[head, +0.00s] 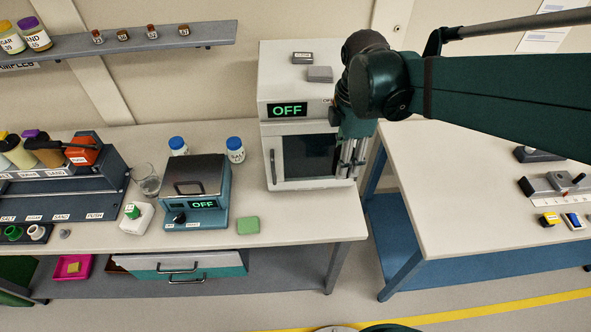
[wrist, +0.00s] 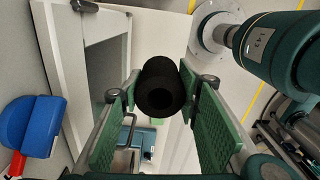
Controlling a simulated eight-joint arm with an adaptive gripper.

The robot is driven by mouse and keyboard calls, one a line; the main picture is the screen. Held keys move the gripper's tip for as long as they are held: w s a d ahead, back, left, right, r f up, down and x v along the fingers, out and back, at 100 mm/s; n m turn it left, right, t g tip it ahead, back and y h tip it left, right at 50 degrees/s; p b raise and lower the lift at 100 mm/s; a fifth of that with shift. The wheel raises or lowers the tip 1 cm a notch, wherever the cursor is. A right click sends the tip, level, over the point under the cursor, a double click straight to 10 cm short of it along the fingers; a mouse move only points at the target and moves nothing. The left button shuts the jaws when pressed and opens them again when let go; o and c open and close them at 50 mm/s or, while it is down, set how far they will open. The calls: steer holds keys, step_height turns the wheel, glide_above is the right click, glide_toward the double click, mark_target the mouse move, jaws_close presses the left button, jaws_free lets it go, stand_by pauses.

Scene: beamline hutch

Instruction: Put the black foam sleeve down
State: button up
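The black foam sleeve (wrist: 161,88) shows in the wrist view as a short dark tube with a hole in its near end. It sits between the green-padded fingertips of my gripper (head: 352,168), which look closed on its two sides. In the head view my gripper points down in front of the right side of the white cabinet (head: 268,165). I cannot make out the sleeve in the head view.
The left bench (head: 290,225) holds a teal device (head: 208,216) reading OFF, a green block (head: 248,225), blue-capped jars (head: 235,150) and a glass beaker (head: 147,182). The right table (head: 450,205) has wide clear room at its front left. A gap separates the two.

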steer(key=w+a+m, duration=0.1)
steer(key=a, duration=1)
steer(key=shift+w+a+f+p, duration=0.15)
steer(key=shift+f+p, duration=0.1)
steer(key=shift+f, duration=1.05)
steer(key=shift+a+f+p, duration=0.15)
steer(key=shift+f+p, duration=0.05)
steer(key=shift+f, duration=1.05)
steer(key=shift+f, duration=0.1)
step_height(320, 180, down, 14)
steer(key=shift+f+b, duration=0.1)
steer(key=shift+b, duration=0.8)
steer(key=shift+f+b, duration=0.3)
steer(key=shift+f, duration=1.5)
steer(key=shift+f, duration=0.15)
